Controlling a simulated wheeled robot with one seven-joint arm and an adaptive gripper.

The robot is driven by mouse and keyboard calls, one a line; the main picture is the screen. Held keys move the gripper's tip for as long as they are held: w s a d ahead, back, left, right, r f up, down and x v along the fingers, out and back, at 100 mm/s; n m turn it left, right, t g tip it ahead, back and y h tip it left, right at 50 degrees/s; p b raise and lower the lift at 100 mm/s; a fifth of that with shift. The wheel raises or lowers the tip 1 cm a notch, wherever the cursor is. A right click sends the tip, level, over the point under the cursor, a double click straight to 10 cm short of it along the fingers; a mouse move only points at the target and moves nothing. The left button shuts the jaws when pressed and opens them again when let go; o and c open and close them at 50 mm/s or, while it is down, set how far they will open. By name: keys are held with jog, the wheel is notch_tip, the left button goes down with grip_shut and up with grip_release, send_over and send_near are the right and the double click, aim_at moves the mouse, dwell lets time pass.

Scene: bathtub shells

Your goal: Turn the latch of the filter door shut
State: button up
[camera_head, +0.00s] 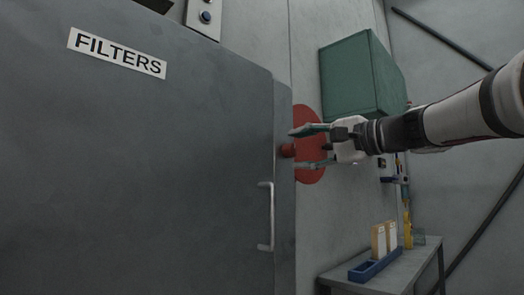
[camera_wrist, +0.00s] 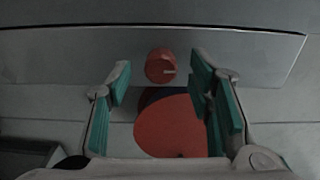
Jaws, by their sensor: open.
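The filter door (camera_head: 150,170) is a large dark grey panel labelled FILTERS, filling the left of the head view; its edge strip also crosses the top of the wrist view (camera_wrist: 80,62). The latch (camera_head: 288,151) is a small red knob at the door's right edge. In the wrist view the knob (camera_wrist: 160,66) is round with a pale mark on its right side. My gripper (camera_head: 300,148) is open, its green-padded fingers pointing left at the knob. In the wrist view the open fingers (camera_wrist: 160,95) stand either side of the knob's line, apart from it.
A red disc (camera_head: 312,165) is on the wall behind the knob. A light door handle (camera_head: 266,215) sits below the latch. A green box (camera_head: 360,75) hangs above my arm. A small table (camera_head: 395,272) at lower right holds a blue tray (camera_head: 375,264).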

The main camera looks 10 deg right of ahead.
jog(key=v, duration=1)
jog(key=s+a+f+n+g+h, duration=0.1)
jog(key=s+a+f+n+g, duration=0.2)
jog(key=f, duration=0.5)
jog(key=s+a+f+g+h, duration=0.1)
jog(key=s+a+f+g, duration=0.2)
jog(key=s+a+f, duration=0.4)
jog(key=s+a+f+n+g, duration=0.2)
jog(key=s+f+g, duration=0.1)
jog(key=f, duration=0.6)
jog(key=s+d+f+n+g+h, duration=0.3)
jog(key=s+f+h, duration=0.1)
jog(key=s+f, duration=0.6)
jog(key=s+d+f+n+g+h, duration=0.2)
jog(key=s+f+h, duration=0.3)
jog(key=s+f, duration=0.45)
notch_tip(320, 180, up, 34)
jog(key=t+p, duration=0.3)
jog(key=p, duration=2.9)
jog(key=shift+w+d+n+t, duration=0.3)
jog(key=shift+w+d, duration=0.05)
jog(key=shift+w, duration=0.05)
